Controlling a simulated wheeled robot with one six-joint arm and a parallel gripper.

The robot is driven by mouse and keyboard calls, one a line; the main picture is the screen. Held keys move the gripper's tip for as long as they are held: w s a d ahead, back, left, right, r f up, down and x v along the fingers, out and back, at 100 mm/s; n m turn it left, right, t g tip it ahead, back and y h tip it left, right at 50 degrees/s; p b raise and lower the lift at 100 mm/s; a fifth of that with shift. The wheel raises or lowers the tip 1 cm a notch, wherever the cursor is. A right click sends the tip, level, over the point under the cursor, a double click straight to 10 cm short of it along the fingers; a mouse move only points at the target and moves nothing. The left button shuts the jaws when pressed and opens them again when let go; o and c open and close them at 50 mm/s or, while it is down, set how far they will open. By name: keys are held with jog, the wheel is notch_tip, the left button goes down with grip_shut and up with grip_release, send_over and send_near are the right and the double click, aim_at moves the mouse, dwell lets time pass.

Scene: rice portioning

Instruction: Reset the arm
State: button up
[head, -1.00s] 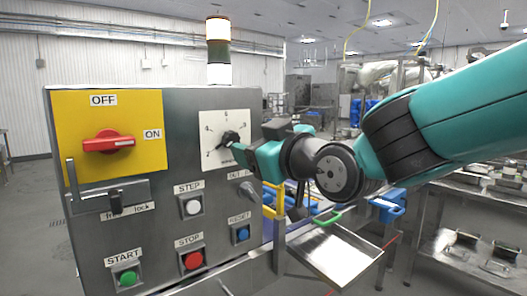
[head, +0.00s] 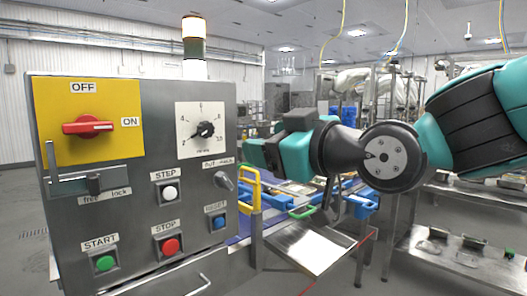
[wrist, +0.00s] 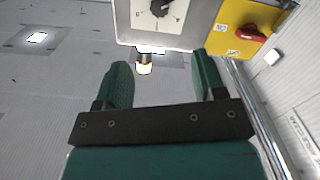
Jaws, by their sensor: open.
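My gripper (wrist: 163,88) shows in the wrist view with its two green fingers spread apart and nothing between them. In the head view my gripper (head: 252,153) is to the right of the control panel's dial (head: 203,130), apart from it; its fingertips are hard to make out there. The dial is a black knob on a white scale plate, and it also shows in the wrist view (wrist: 160,8) beyond the fingers.
The steel control panel (head: 140,190) fills the left, with a red OFF/ON switch (head: 88,126) on yellow and several push buttons. A signal lamp (head: 194,47) stands on top. A steel chute (head: 310,247) and blue and yellow parts lie below my arm.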

jog(key=s+d+f+m+g+h, duration=0.2)
jog(key=s+d+f+g, duration=0.4)
jog(key=s+f, duration=0.4)
jog(key=s+d+f+m+g+h, duration=0.3)
jog(key=s+d+f+g+h, duration=0.2)
jog(key=s+f, duration=0.5)
jog(key=shift+d+f+g, duration=0.25)
jog(key=shift+d+g, duration=0.45)
jog(key=shift+g, duration=0.4)
jog(key=shift+s, duration=0.1)
